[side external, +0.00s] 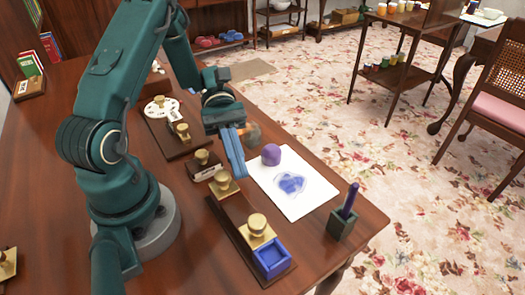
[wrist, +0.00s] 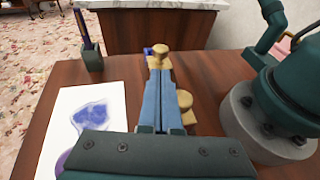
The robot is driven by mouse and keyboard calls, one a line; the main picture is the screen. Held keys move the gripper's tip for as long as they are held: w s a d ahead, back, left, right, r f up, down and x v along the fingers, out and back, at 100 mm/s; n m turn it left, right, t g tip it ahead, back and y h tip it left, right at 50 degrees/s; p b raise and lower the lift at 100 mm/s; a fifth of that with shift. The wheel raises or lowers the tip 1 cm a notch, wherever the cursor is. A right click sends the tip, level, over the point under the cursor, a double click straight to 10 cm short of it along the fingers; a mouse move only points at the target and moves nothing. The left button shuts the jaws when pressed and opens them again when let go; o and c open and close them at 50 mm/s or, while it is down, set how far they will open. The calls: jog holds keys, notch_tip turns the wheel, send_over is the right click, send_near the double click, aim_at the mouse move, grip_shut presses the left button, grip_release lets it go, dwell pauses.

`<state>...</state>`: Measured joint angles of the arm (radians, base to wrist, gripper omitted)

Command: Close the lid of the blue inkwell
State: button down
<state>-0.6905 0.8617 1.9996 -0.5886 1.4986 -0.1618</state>
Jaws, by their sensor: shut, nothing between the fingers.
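The blue inkwell (side external: 271,260) stands at the near end of a dark wooden stand (side external: 236,236), its square blue inside showing. A brass lid with a round knob (side external: 257,226) stands just behind the blue opening, not over it. In the wrist view the knob (wrist: 161,56) shows beyond my fingertips, with a bit of the blue inkwell (wrist: 149,50) at its left; the fingers hide part of the stand. My gripper (side external: 240,174) is shut and empty, its blue fingers pointing down above the desk, behind the inkwell and near the stand's far end.
A second brass lid (side external: 224,184) sits at the stand's far end. White paper with a blue blot (side external: 310,200) and a purple rounded object (side external: 271,154) lie to the right. A pen holder (side external: 342,222) stands near the desk's right edge. A small brass-topped block (side external: 205,165) is left of my fingers.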

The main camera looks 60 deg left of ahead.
aim_at(265, 219)
jog(key=x, duration=0.6)
jog(key=shift+d+f, duration=0.1)
jog(key=shift+d, duration=2.4)
jog(key=shift+s, duration=0.1)
